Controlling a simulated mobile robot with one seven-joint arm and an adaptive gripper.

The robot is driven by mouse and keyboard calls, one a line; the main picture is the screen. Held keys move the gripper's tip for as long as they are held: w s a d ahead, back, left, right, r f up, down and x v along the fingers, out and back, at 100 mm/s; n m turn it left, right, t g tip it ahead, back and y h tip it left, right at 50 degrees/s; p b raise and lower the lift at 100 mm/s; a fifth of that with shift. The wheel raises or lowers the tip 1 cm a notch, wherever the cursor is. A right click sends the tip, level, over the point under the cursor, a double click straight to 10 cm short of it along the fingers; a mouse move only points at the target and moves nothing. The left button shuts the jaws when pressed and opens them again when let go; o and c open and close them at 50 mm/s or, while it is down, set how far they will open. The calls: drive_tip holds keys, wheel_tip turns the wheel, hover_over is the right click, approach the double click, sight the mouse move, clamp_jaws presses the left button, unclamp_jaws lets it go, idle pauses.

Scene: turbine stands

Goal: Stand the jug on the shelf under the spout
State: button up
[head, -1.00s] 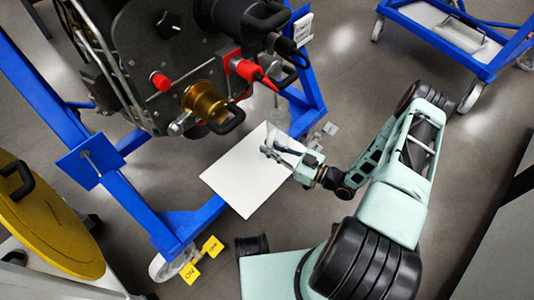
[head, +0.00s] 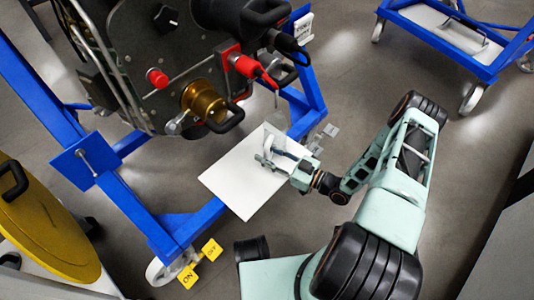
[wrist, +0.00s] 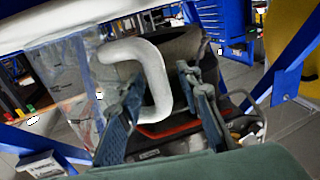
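In the wrist view a clear jug (wrist: 70,78) with a thick pale handle (wrist: 157,72) stands out against the background. The handle's outer bar lies between the two fingers of my gripper (wrist: 163,85), with a visible gap on each side. The head view shows my gripper (head: 265,149) with its fingers apart, over the white shelf (head: 237,187). The clear jug is hard to make out there, and I cannot tell whether its base touches the shelf. The spout (head: 276,98) comes down near the shelf's back edge.
A blue frame (head: 140,205) carries the turbine (head: 130,65) and borders the shelf. A brass fitting (head: 200,100) and red connectors (head: 247,68) hang above the shelf. Yellow tags (head: 188,277) are at the front wheel. Open floor lies to the right.

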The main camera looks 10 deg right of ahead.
drive_tip(key=shift+r, duration=0.15)
drive_tip(key=p+v, duration=0.2)
drive_tip(key=v, duration=1)
drive_tip(key=shift+p, duration=0.35)
